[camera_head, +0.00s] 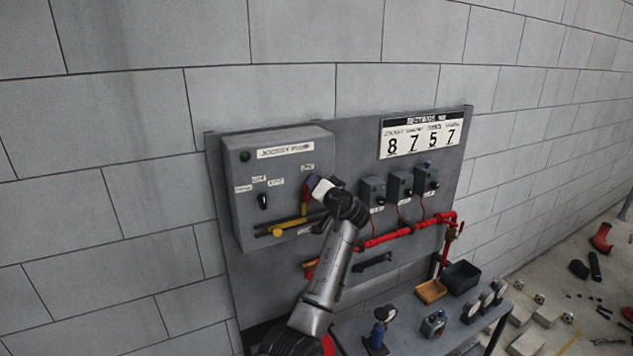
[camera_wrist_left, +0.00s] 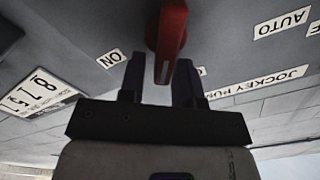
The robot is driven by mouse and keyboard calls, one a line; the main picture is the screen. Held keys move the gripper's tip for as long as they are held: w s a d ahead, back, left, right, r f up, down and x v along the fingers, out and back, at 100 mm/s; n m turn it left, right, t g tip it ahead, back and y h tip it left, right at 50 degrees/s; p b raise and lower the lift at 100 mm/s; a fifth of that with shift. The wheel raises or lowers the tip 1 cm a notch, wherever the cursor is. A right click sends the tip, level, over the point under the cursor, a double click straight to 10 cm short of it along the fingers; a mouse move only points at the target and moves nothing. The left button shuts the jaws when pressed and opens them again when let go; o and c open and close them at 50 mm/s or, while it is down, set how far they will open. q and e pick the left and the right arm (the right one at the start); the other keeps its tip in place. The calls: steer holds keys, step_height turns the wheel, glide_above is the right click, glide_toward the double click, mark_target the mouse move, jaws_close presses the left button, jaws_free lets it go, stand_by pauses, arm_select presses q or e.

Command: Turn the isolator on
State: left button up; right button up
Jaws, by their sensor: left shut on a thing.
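The grey control box (camera_head: 240,205) labelled "JOCKEY PUMP" is mounted on the wall board. The isolator's red handle (camera_head: 305,201) is on the right part of its front, below a small "ON" label (camera_head: 307,168). In the left wrist view the red handle (camera_wrist_left: 171,30) runs down between the fingers, with the "ON" label (camera_wrist_left: 110,58) to its left. My left gripper (camera_head: 313,184) is shut on the handle's end; it also shows in the left wrist view (camera_wrist_left: 162,78). The gripper and forearm hide part of the isolator in the head view. My right gripper is not in view.
A black selector knob (camera_head: 263,201) and a yellow-ended bar (camera_head: 283,228) are left of the handle. Small grey switch boxes (camera_head: 399,184) and a red pipe (camera_head: 400,232) lie to the right. A bench with gauges and trays (camera_head: 461,277) stands below.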

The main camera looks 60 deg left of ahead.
arm_select(q)
steer(key=shift+w+f+m+p, duration=0.15)
steer(key=shift+f+m+p, duration=0.2)
steer(key=shift+m+p, duration=0.95)
steer(key=shift+w+f+m+p, duration=0.15)
steer(key=shift+f+m+p, duration=0.3)
steer(key=shift+m, duration=1.6)
steer(key=shift+w+f+m+p, duration=0.15)
steer(key=shift+f+m+p, duration=0.1)
steer(key=shift+m+p, duration=1.1)
steer(key=shift+m, duration=0.5)
steer(key=o, duration=0.6)
steer(key=shift+s, duration=0.15)
steer(key=shift+o, duration=0.2)
steer(key=s+d+b, duration=0.1)
steer(key=d+b, duration=0.3)
steer(key=d, duration=0.9)
steer(key=shift+s+d, duration=0.25)
steer(key=shift+d, duration=0.1)
